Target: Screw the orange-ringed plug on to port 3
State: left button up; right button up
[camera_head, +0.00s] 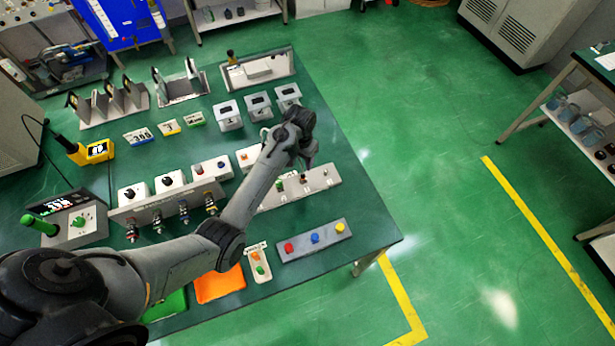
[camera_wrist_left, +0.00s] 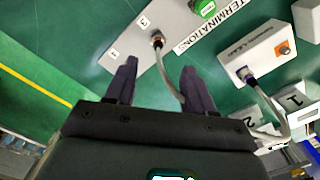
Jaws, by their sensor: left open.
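My left gripper (camera_head: 303,165) is over the white port panel (camera_head: 321,185) in the head view. In the left wrist view my left gripper (camera_wrist_left: 159,64) is open, with its fingers spread. A metal-ended plug (camera_wrist_left: 157,39) stands at the port beside the label 3 on the panel (camera_wrist_left: 128,40). Its grey cable (camera_wrist_left: 172,78) runs back between the fingers and passes out of sight behind the gripper. The fingertips are apart from the plug head. I cannot make out an orange ring, or tell whether the plug is fully seated. My right gripper is not in view.
A white box (camera_wrist_left: 262,45) with a cabled connector (camera_wrist_left: 244,75) and an orange socket (camera_wrist_left: 283,48) stands beside the panel. Numbered white blocks (camera_head: 258,104) stand behind. A grey button box (camera_head: 335,243) lies in front. The table's right edge is close.

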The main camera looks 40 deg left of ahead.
aim_at(303, 174)
pick_arm(q)
jog(key=shift+w+f, duration=0.15)
jog(key=shift+w, duration=0.1)
notch_tip(303, 174, down, 10)
jog(key=shift+b, duration=0.65)
jog(key=shift+c, duration=0.4)
grip_shut()
